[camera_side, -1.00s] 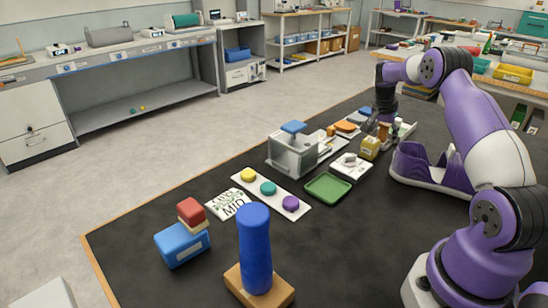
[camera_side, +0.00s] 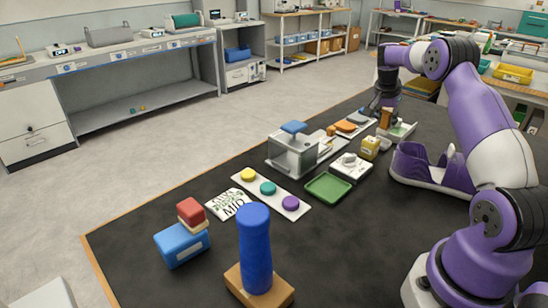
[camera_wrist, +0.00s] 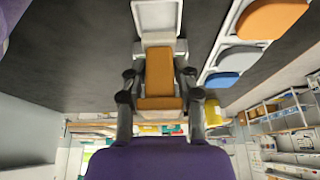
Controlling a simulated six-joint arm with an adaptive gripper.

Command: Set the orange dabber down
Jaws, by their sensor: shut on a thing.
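The orange dabber (camera_wrist: 160,75) is between the two fingers of my gripper (camera_wrist: 158,88) in the wrist view. My gripper is shut on it. In the side view the dabber (camera_side: 386,118) shows below my gripper (camera_side: 383,108), near the left end of a pale tray (camera_side: 409,130) with some green inside. I cannot tell whether the dabber touches the tray or the table. In the wrist view a white, square-framed holder (camera_wrist: 157,15) lies just beyond the dabber.
A pale strip with orange and blue-grey pads (camera_side: 347,126) lies left of the gripper. Bare dark table lies right of the tray.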

